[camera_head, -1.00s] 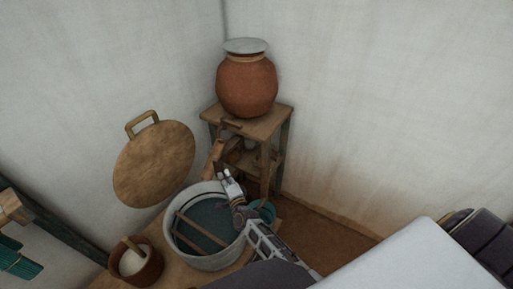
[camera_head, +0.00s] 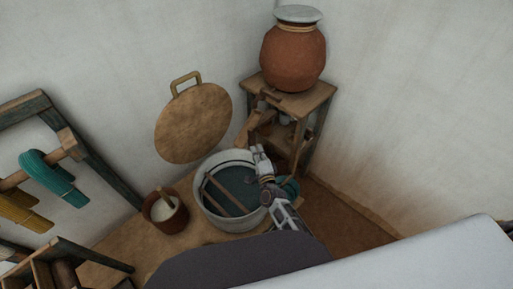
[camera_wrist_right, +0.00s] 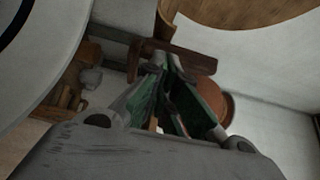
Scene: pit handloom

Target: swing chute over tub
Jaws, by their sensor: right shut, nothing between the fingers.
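The pale round tub (camera_head: 204,205) stands on a low wooden platform, with dark blue-green liquid and wooden sticks across it. The wooden chute (camera_head: 254,124) slopes beside the stand, behind the tub's far right rim. My right gripper (camera_head: 258,152) is shut and empty above the tub's right side, close to the chute's lower end. In the right wrist view, the fingers (camera_wrist_right: 170,80) point at a brown wooden piece (camera_wrist_right: 190,58), probably part of the chute; I cannot tell whether they touch it. The tub's rim (camera_wrist_right: 50,65) fills the left. My left gripper is not in view.
A clay pot (camera_head: 293,58) with a pale lid stands on the wooden stand (camera_head: 318,95) in the corner. A round wooden board (camera_head: 193,123) hangs on the wall. A brown pot (camera_head: 165,216) sits left of the tub. A rack with coloured yarn (camera_head: 52,178) stands at left.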

